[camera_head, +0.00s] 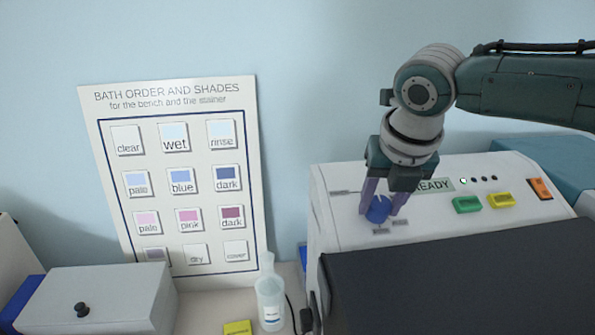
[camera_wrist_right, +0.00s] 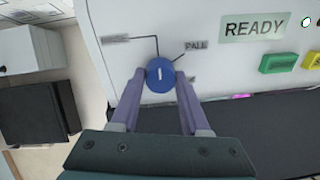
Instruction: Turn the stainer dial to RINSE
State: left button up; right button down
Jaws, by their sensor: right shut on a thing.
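The blue stainer dial (camera_head: 378,211) is on the pale front panel of the stainer (camera_head: 335,218). My right gripper (camera_head: 384,208) comes down from above with its two fingers on either side of the dial, shut on it. In the right wrist view the dial (camera_wrist_right: 160,75) sits between the fingertips, and its white mark points roughly straight up in that picture. Small labels stand around the dial; one looks like "FALL" (camera_wrist_right: 196,45), the others are too small or hidden to read. The display (camera_wrist_right: 255,27) reads "READY". My left gripper is not in view.
A green button (camera_head: 467,204), a yellow button (camera_head: 501,199) and an orange switch (camera_head: 540,189) are right of the dial. A dark cover (camera_head: 450,285) lies below the panel. A bottle (camera_head: 270,302) and a white box (camera_head: 100,298) stand left. A bath order poster (camera_head: 252,150) is behind.

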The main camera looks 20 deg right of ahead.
dwell(0.4)
jog(key=shift+c, duration=1.9)
grip_release()
jog(key=shift+r, duration=0.15)
jog(key=b+v, duration=0.3)
jog(key=v, duration=0.6)
jog(key=shift+s+r, duration=0.2)
jog(key=shift+r, duration=0.15)
